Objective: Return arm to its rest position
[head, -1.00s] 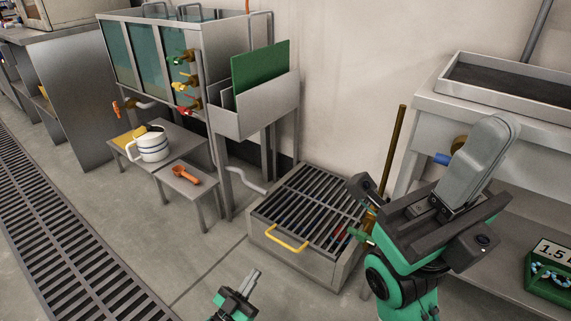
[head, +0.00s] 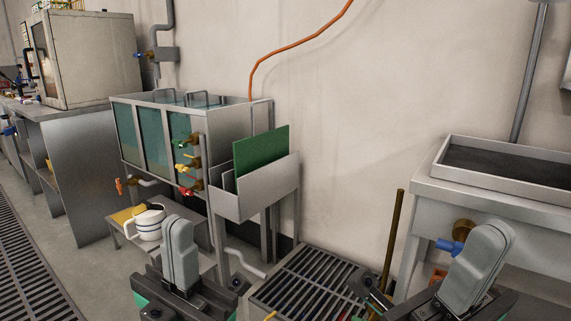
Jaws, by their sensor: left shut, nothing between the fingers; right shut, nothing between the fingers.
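My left gripper (head: 179,228) is raised in the lower middle-left of the head view. Its grey fingers are together and empty, pointing up in front of the small steel bench. My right gripper (head: 492,232) is at the lower right, also with its fingers together and empty, in front of the steel sink stand. The two grippers look much alike in pose and stand at similar height. The lower parts of both arms are cut off by the bottom edge.
A floor grate box (head: 311,285) lies between the grippers. Behind stand a tank (head: 228,125) with coloured valves and a green board (head: 261,150). A white striped jug (head: 148,224) stands on the low bench. A steel sink (head: 440,195) is at right, with a brown pole (head: 393,237) beside it.

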